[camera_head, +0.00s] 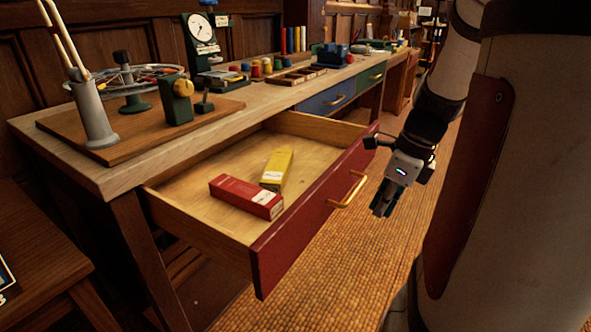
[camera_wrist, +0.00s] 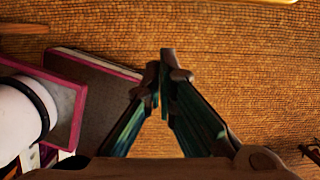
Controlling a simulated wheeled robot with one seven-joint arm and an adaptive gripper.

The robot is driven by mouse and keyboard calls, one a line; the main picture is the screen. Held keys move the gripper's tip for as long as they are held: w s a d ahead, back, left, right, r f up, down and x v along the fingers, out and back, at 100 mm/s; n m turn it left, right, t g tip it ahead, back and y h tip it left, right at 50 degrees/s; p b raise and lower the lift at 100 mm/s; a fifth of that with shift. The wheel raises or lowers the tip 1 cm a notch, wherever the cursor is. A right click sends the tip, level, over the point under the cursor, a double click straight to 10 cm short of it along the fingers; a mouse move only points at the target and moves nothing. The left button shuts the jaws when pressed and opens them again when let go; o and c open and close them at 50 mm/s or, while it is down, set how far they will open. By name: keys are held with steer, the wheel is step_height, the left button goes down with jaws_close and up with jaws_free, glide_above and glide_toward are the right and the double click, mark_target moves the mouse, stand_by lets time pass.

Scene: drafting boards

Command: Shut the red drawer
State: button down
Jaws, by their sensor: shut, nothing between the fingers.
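The red drawer (camera_head: 315,213) is pulled well out from under the workbench in the head view. Its brass handle (camera_head: 348,191) is on the front face. A red box (camera_head: 240,196) and a yellow box (camera_head: 277,168) lie inside on its pale wooden bottom. My gripper (camera_head: 381,208) hangs in front of the drawer, to the right of the handle, with a gap between. It points down and its fingers are together, holding nothing. In the wrist view my gripper (camera_wrist: 164,62) shows shut over the woven floor, and a strip of brass-coloured metal shows at the top edge.
The workbench top (camera_head: 255,108) holds a wheel stand, a dial gauge (camera_head: 202,33) and several small items. A blue drawer (camera_head: 328,98) and a green drawer (camera_head: 371,76) farther along look shut. The woven floor mat (camera_head: 350,270) is clear in front of the red drawer.

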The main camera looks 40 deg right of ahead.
steer(key=w, duration=0.1)
steer(key=w+a+b, duration=0.1)
steer(key=w, duration=0.1)
steer(key=shift+w+a+f, duration=0.15)
steer(key=shift+w+f, duration=0.05)
steer(key=shift+w, duration=0.1)
steer(key=w+a+p, duration=0.3)
steer(key=w+p, duration=0.1)
steer(key=w, duration=0.6)
steer(key=w+a+p, duration=0.4)
steer(key=w+p, duration=0.1)
steer(key=w, duration=0.5)
steer(key=w+a+p, duration=0.4)
steer(key=w, duration=0.6)
steer(key=shift+w, duration=0.3)
